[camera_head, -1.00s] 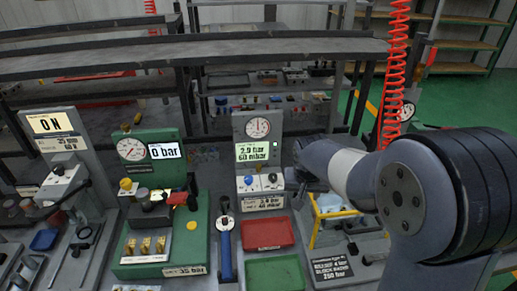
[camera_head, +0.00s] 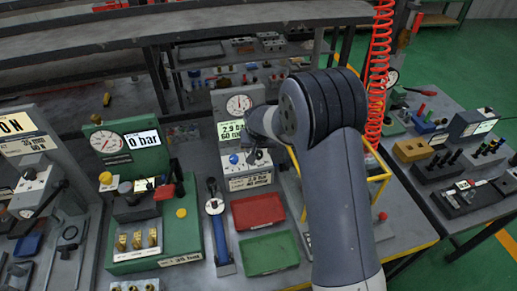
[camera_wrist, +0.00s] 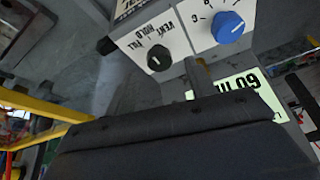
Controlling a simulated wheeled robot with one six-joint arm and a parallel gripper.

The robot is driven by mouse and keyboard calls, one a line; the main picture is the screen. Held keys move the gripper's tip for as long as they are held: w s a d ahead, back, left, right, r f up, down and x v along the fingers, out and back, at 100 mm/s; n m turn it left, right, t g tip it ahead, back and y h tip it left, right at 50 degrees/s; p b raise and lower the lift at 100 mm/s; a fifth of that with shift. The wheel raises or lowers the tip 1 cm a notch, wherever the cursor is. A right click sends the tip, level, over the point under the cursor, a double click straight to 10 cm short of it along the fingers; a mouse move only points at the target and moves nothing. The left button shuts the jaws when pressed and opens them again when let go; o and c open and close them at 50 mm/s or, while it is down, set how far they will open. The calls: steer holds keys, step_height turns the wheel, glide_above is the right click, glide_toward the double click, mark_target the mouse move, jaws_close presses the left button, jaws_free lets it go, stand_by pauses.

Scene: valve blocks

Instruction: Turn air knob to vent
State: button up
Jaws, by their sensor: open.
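The air panel (camera_head: 246,184) stands at the middle of the bench in the head view, below a round gauge (camera_head: 239,104) and a lit green display. The small black air knob shows in the wrist view (camera_wrist: 158,57), with VENT and HOLD lettering around it. A blue knob (camera_wrist: 228,27) sits beside it and also shows in the head view (camera_head: 233,159). My gripper (camera_head: 259,154) is open, close in front of the panel by the black knob, which it largely hides in the head view. A dark part of my gripper fills the lower wrist view; contact with the knob cannot be told.
A red tray (camera_head: 258,210) and a green tray (camera_head: 269,255) lie below the panel. A blue-handled tool (camera_head: 219,235) lies left of them. A green gauge block (camera_head: 165,228) stands further left. A yellow frame (camera_head: 377,190) stands right of my arm.

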mark_target(259, 156)
steer(key=shift+x, duration=1.35)
steer(key=shift+c, duration=0.4)
steer(key=c, duration=0.9)
